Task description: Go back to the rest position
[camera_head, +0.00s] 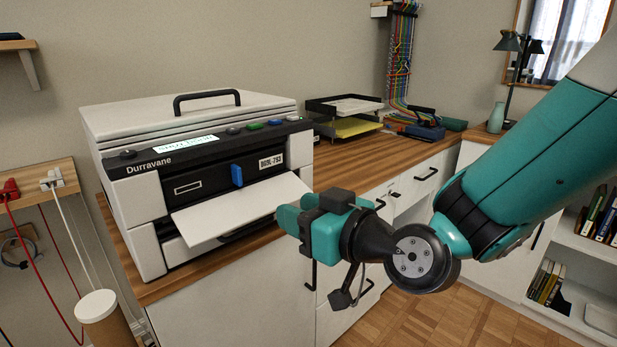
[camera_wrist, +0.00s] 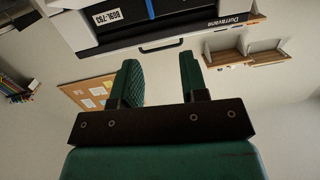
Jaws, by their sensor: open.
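My gripper (camera_head: 287,221) is a teal end on my arm, held out in front of the printer, near the right side of its white output tray (camera_head: 240,208). In the wrist view my gripper (camera_wrist: 162,75) has its two green fingers spread apart with nothing between them. The white and black Durravane printer (camera_head: 200,160) stands on the wooden counter with its lid down and a blue tab (camera_head: 237,175) on its front. The printer also shows upside down at the top of the wrist view (camera_wrist: 180,30). Whether the gripper touches the tray cannot be told.
A paper tray (camera_head: 345,117) and colored cables (camera_head: 400,65) are at the back of the counter. A desk lamp (camera_head: 517,60) stands at the far right. A wooden rack with red and white cords (camera_head: 40,180) is at left. Open floor (camera_head: 440,325) shows below the arm.

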